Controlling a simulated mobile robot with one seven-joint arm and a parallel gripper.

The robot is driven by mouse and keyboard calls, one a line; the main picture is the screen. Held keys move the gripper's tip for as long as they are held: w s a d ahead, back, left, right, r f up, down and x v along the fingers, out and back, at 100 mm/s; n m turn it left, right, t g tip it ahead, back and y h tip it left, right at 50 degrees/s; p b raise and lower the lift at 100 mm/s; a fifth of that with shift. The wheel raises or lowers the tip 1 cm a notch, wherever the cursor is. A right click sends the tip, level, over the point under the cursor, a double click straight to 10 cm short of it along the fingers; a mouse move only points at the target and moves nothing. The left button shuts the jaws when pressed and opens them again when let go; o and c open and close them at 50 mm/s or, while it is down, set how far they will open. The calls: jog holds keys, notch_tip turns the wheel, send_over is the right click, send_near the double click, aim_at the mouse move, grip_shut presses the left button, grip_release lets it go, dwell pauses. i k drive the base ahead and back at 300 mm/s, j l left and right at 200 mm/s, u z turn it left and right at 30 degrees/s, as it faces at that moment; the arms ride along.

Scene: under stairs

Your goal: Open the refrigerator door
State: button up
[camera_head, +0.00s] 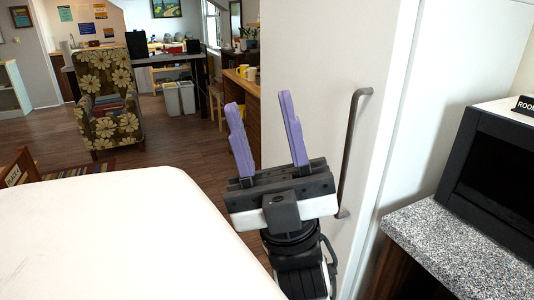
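The refrigerator door (325,60) appears as a tall pale panel right of centre. A dark grey bar handle (346,150) runs upright along its right side. No opening shows along the door's edge, so it looks closed. My gripper (260,103) has two purple fingers pointing up the picture, spread wide apart with nothing between them. It is in front of the door and left of the handle in the picture, apart from the handle's upper part. The gripper body hides the lower part of the door, and the depth gap to the handle is hard to judge.
A white round-cornered surface (110,230) fills the lower left. A speckled grey counter (455,250) with a black microwave-like box (495,165) stands at right. Wooden floor (190,140) is open behind, with a flowered armchair (106,95) and a wooden counter (240,90) farther back.

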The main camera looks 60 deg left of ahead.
aim_at(342, 65)
jog(key=u, duration=1.35)
jog(key=j+z, duration=0.4)
jog(key=k+l, duration=0.05)
